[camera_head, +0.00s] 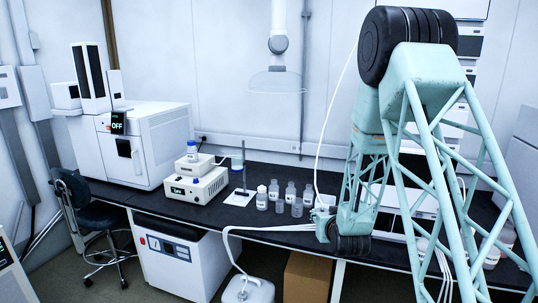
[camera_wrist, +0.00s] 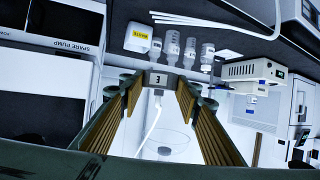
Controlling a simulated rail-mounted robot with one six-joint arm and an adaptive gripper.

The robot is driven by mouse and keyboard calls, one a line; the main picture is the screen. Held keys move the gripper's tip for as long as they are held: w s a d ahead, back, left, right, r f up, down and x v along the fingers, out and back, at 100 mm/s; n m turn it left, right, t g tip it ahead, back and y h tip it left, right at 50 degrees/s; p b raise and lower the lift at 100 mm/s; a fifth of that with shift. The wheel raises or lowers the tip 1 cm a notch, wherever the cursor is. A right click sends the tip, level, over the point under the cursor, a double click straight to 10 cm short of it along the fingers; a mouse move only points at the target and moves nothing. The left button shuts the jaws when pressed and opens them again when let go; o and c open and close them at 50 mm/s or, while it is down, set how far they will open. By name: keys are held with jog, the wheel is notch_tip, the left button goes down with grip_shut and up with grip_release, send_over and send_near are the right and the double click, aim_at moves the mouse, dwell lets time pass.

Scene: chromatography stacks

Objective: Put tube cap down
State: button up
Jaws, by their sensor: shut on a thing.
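In the wrist view, my gripper (camera_wrist: 158,92) has its two brown-padded fingers on either side of a small grey-white cap (camera_wrist: 158,77) with a dark mark, which I take to be the tube cap. It is shut on this cap at the fingertips. A white tube (camera_wrist: 154,122) runs from the cap between the fingers. In the head view, the gripper end is small beside my arm near the bench's front edge, and the cap cannot be made out clearly there.
A white canister (camera_head: 248,290) with tubes is on the floor, beside a cardboard box (camera_head: 306,277).

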jog(key=s+f, duration=0.7)
jog(key=f, duration=0.5)
jog(key=shift+s+f, duration=0.15)
jog(key=shift+s, duration=0.2)
jog(key=shift+d, duration=0.1)
jog(key=s+d+r, duration=0.3)
jog(key=s+d, duration=0.3)
jog(key=s, duration=0.1)
jog(key=shift+d+r, duration=0.25)
jog(key=shift+d, duration=0.15)
jog(key=shift+w, duration=0.1)
